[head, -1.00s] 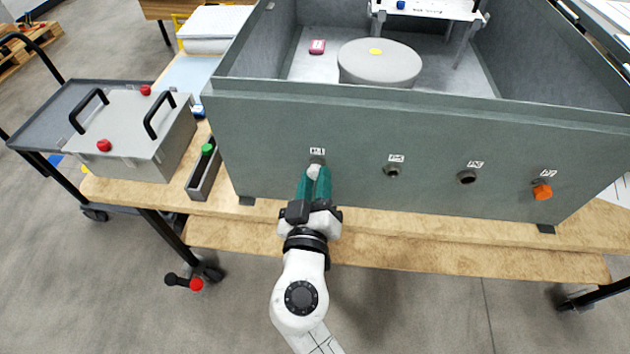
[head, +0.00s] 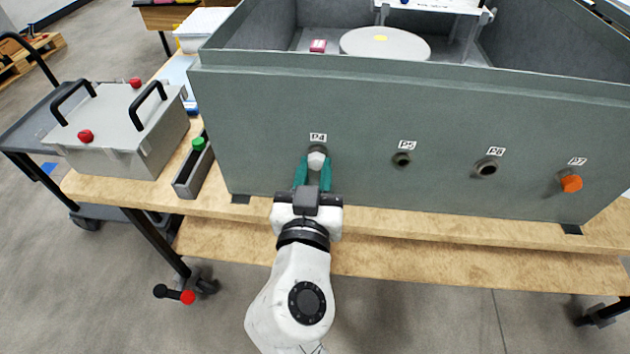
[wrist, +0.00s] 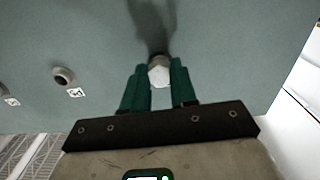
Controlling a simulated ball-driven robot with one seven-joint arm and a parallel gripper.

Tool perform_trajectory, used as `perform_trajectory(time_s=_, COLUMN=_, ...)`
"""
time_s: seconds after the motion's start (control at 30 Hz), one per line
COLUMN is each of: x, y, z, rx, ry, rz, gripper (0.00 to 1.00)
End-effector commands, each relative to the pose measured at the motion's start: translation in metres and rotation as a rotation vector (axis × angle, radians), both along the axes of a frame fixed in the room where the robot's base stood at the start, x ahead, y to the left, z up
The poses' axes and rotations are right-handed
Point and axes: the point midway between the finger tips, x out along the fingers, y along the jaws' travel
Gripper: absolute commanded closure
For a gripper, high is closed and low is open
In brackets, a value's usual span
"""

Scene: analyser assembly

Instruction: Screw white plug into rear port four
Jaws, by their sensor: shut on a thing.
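The white plug (head: 317,160) is at the rear port labelled P4, on the left of the grey-green housing wall (head: 260,130). My gripper (head: 314,168) is shut on it, with one green finger on each side. In the wrist view the plug's white hexagonal head (wrist: 159,75) shows between the fingertips (wrist: 158,82), against a round port collar (wrist: 159,59). The plug covers the port opening, so I cannot tell how deep the thread sits.
To the right are port P5 (head: 401,160), port P6 (head: 486,169) and an orange plug (head: 571,183) at P7. A narrow grey tray (head: 189,176) holding a green-topped item (head: 198,143) and a grey lidded box (head: 120,130) stand left on the wooden bench (head: 400,221).

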Motion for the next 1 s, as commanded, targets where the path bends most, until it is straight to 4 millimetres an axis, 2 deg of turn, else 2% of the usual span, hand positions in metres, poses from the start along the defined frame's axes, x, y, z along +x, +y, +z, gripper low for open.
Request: perform_trajectory(time_s=1.0, x=-0.0001, y=0.0012, z=-0.0003, rx=0.567, ry=-0.028, rz=0.002, gripper=1.00)
